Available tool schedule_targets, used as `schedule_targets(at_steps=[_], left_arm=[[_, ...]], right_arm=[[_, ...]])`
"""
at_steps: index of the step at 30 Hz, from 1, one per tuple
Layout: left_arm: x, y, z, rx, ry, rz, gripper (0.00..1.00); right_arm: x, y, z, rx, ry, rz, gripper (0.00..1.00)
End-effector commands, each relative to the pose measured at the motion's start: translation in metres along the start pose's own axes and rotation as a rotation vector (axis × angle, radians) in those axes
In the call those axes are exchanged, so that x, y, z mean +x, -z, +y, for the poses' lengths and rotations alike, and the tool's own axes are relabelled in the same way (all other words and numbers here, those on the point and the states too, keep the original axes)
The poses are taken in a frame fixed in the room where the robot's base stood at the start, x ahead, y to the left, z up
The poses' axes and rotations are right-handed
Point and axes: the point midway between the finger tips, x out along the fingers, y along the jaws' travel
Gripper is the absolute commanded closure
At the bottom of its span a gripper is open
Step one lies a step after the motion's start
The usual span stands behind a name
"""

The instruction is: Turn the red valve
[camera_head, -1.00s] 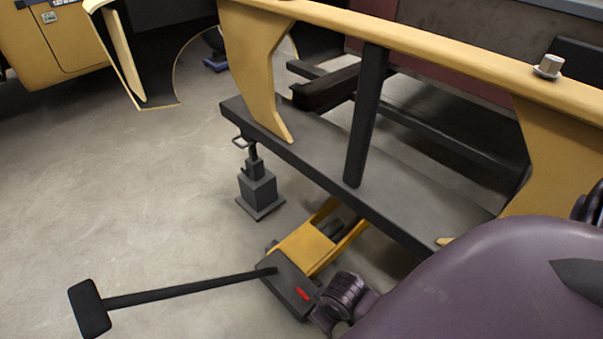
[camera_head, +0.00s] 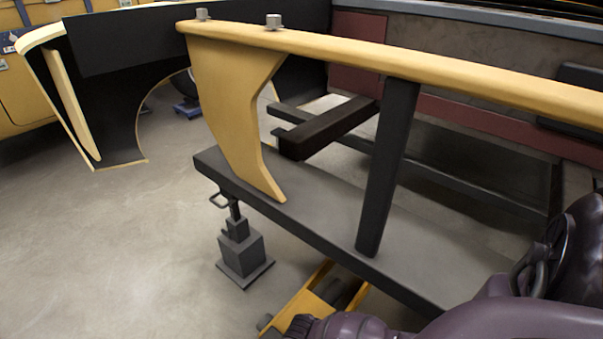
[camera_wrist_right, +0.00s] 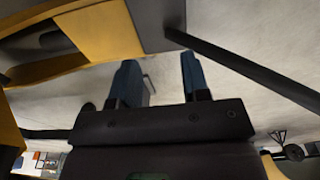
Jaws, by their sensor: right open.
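No red valve shows in the current views. The yellow floor jack (camera_head: 305,300) is at the bottom of the head view, partly under the grey beam and cut off by the frame and my purple arm. In the right wrist view, a yellow part (camera_wrist_right: 100,35) and a grey plate (camera_wrist_right: 155,22) show at the top, with a black bar (camera_wrist_right: 245,70) running down to the right. My right gripper (camera_wrist_right: 161,70) is open, with nothing visible between its blue fingers. It is outside the head view. My left gripper is in neither view.
A grey jack stand (camera_head: 242,257) stands on the floor left of the grey beam (camera_head: 310,225). A yellow rail (camera_head: 420,65) with metal nuts on top crosses above the beam. A dark upright post (camera_head: 388,170) links them. The floor at left is clear.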

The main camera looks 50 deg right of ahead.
Motion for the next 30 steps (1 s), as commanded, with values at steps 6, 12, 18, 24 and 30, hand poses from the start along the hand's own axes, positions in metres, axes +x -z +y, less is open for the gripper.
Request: schedule_targets(at_steps=[6, 12, 18, 24, 30], left_arm=[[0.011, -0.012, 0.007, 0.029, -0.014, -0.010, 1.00], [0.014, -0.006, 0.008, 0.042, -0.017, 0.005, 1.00], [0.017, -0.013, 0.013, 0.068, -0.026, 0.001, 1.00], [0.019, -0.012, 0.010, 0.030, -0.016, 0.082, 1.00], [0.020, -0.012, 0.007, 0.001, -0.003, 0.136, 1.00]], right_arm=[[0.055, -0.058, -0.004, 0.000, 0.007, -0.101, 0.57], [0.066, -0.064, -0.005, 0.000, 0.008, -0.110, 0.57], [0.096, -0.071, -0.005, 0.000, 0.008, -0.117, 0.57], [0.129, -0.075, -0.005, 0.000, 0.008, -0.119, 0.57], [0.153, -0.075, -0.005, 0.000, 0.008, -0.114, 0.57]])
